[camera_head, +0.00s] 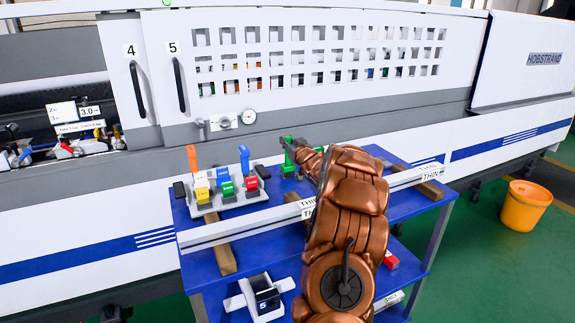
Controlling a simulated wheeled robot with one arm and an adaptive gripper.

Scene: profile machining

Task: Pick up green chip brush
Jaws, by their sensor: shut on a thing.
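The green chip brush (288,148) shows as a small green upright shape at the back edge of the blue table. My gripper (297,156) is shut on it, just left of my arm's end. My copper-coloured arm comes up from the bottom of the view and hides part of the gripper and whatever lies behind it. I cannot tell whether the brush touches the table top.
A grey holder (226,197) with orange- and blue-handled tools and coloured blocks stands on the blue table (190,222). Long pale profiles (240,226) lie across it on wooden bars. The white machine (300,70) rises close behind. An orange bucket (525,206) stands at right.

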